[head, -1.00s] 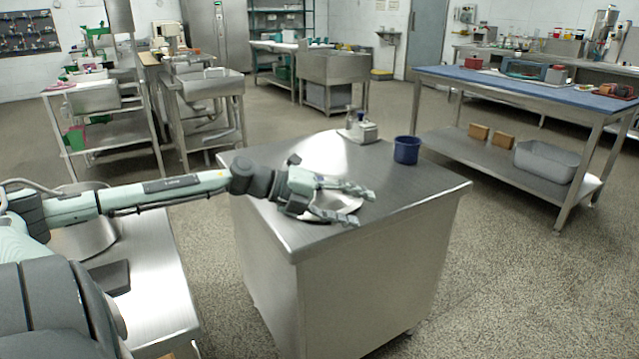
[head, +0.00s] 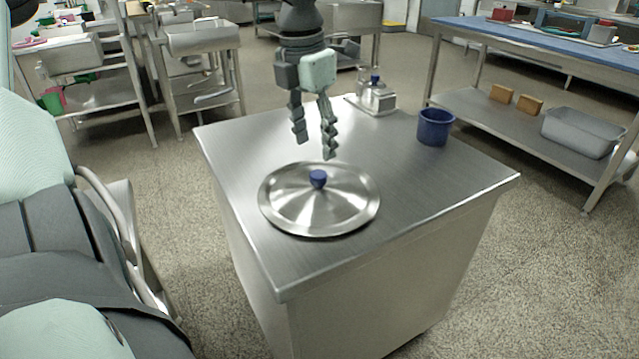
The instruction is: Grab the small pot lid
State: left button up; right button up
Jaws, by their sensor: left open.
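The small pot lid (head: 290,208) is a round, shiny steel disc with a blue knob (head: 318,179) at its centre. It lies flat, knob up, on the steel cabinet top near its front left edge. My left gripper (head: 314,150) points down with its two fingers apart and empty. In the picture it is just above and behind the knob, not touching the lid. My right gripper is not in view.
A blue cup (head: 434,127) stands at the right rear of the steel cabinet top (head: 420,190). The top's front right is clear. A blue-topped table (head: 540,40) stands farther right.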

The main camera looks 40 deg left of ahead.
aim_at(318, 174)
pick_arm(q)
jog(key=f, duration=0.7)
jog(key=shift+d+f, duration=0.2)
jog(key=shift+d, duration=0.15)
jog(key=shift+w, duration=0.1)
grip_shut()
